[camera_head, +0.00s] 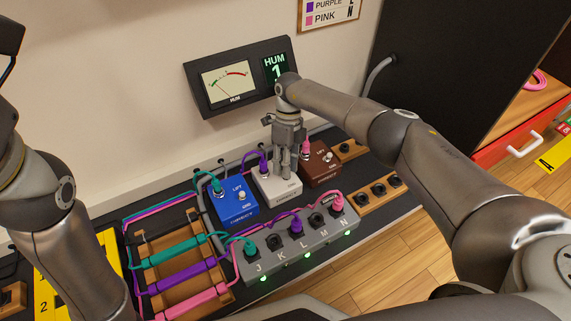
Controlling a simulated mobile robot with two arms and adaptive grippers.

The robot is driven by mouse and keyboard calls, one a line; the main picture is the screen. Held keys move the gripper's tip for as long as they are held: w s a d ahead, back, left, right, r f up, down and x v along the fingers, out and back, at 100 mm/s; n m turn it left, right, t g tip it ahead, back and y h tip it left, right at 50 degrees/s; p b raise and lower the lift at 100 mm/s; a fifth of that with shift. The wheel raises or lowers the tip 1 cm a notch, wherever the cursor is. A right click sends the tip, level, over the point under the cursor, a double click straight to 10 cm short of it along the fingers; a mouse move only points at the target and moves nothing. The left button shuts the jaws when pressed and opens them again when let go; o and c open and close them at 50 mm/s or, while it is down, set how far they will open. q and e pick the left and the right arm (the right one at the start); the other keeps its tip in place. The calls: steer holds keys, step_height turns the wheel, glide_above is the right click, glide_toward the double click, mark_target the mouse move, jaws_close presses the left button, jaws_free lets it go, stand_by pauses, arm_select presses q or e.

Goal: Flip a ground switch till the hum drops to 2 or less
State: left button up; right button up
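Three ground-lift boxes stand in a row on the dark bench: a blue box (236,207), a white box (267,184) and a brown box (320,177). The blue box has a small LIFT switch on top. My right gripper (285,174) points down onto the white box, its fingers close together with nothing seen between them. The fingers hide the white box's switch. The hum meter (229,83) has its needle low at the left. Its green HUM display (274,64) reads 1, partly covered by my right arm. My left gripper is out of view.
A grey jack strip (300,242) marked J, K, L, M, N lies in front, with plugged cables and green lights. A wooden cable rack (183,272) holds teal, purple and pink cables. A colour chart (329,12) hangs above. A black cabinet (430,55) stands at right.

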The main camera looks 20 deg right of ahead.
steer(key=shift+o, duration=0.4)
steer(key=shift+r, duration=0.2)
step_height(320, 180, up, 10)
steer(key=shift+f, duration=0.15)
stand_by(0.4)
